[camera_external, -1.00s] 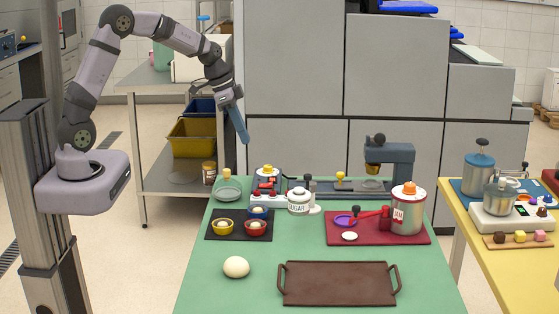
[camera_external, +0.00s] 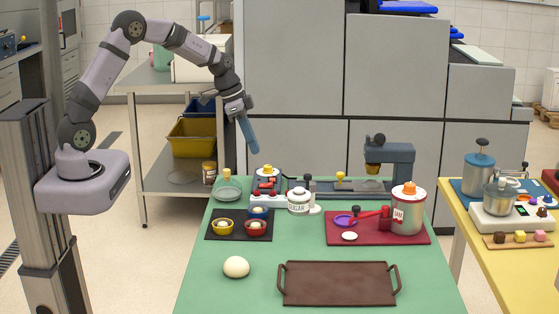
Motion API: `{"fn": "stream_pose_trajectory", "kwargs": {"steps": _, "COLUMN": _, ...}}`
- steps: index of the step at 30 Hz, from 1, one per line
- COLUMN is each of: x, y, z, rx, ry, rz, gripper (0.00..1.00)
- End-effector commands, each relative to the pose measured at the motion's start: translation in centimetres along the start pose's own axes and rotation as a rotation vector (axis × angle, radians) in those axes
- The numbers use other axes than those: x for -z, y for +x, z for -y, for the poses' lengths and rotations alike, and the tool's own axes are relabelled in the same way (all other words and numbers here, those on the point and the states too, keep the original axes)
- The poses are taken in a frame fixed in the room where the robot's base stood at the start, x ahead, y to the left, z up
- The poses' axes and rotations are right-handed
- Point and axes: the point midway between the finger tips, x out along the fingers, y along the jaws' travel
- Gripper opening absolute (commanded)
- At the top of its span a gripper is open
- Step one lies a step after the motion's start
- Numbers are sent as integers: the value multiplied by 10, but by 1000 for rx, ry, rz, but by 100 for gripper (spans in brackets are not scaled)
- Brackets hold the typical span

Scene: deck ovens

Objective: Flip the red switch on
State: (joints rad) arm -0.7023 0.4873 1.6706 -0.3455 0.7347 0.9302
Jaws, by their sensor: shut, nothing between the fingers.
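A small red switch (camera_external: 263,185) sits on a light-coloured switch box (camera_external: 262,201) near the back left of the green table. It is too small to tell which way it is set. My gripper (camera_external: 255,150), with blue fingers, is shut and empty. It points downward in the air above and slightly left of the switch box in the picture, apart from everything on the table.
A sugar jar (camera_external: 298,203) stands just right of the switch box. A black mat (camera_external: 215,234) with small bowls lies in front of it. A grey machine (camera_external: 390,155) and a jam pot (camera_external: 408,212) stand right. The table's front middle holds a brown tray (camera_external: 338,284).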

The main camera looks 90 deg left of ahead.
Motion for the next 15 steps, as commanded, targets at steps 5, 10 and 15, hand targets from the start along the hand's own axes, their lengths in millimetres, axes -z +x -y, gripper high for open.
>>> {"fn": "stream_pose_trajectory", "kwargs": {"steps": 5, "x": 0, "y": 33, "z": -2, "rx": -4, "ry": 0, "rz": 5, "gripper": 0}}
{"fn": "stream_pose_trajectory", "kwargs": {"steps": 10, "x": -1, "y": 62, "z": -1, "rx": -4, "ry": 0, "rz": 5, "gripper": 0}}
{"fn": "stream_pose_trajectory", "kwargs": {"steps": 15, "x": 0, "y": 82, "z": -1, "rx": -2, "ry": 1, "rz": 3, "gripper": 0}}
